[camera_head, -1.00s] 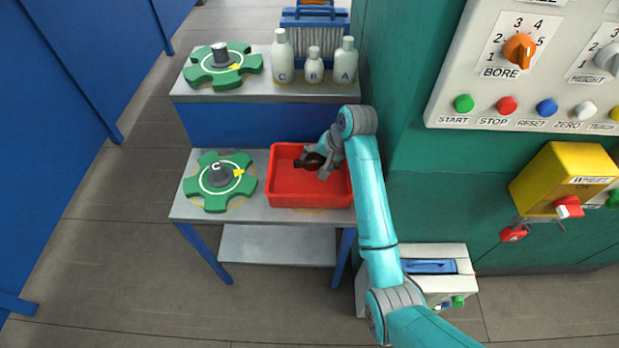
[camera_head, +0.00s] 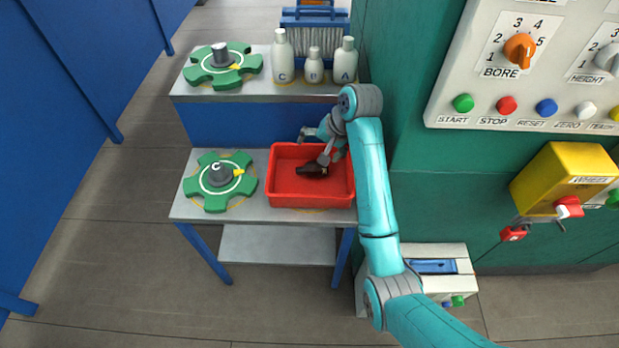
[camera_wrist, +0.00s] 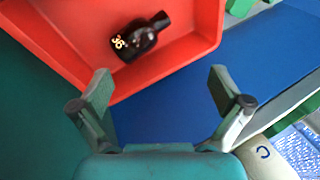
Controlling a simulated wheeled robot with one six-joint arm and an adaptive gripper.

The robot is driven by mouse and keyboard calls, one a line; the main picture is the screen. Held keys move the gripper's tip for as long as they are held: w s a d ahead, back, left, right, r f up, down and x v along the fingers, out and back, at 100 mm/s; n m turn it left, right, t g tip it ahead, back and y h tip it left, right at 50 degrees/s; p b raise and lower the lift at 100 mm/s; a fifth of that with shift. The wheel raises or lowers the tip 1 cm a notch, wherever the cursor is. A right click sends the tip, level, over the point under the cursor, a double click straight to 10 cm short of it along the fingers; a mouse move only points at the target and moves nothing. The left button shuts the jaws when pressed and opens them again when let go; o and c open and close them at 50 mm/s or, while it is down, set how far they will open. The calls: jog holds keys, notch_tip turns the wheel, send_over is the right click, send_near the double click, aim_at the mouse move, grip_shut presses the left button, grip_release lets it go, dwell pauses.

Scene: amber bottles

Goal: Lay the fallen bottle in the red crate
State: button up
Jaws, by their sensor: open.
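The dark bottle (camera_head: 311,170) lies on its side on the floor of the red crate (camera_head: 283,200). The wrist view shows the bottle (camera_wrist: 140,36) inside the crate (camera_wrist: 190,52), with light markings on its dark surface and its neck pointing up and to the right. My gripper (camera_head: 326,155) is at the crate's back right part, close to the bottle in the head view. In the wrist view my gripper (camera_wrist: 160,88) has its two fingers wide apart with nothing between them, and the bottle is beyond them.
A green lobed fixture (camera_head: 207,201) stands left of the crate on the lower bench. A second green fixture (camera_head: 211,75) and white bottles C (camera_head: 282,62), B (camera_head: 314,70) and A (camera_head: 344,65) stand on the upper shelf. A green wall (camera_head: 404,165) rises to the right.

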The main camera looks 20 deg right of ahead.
jog(key=shift+r, duration=2.3)
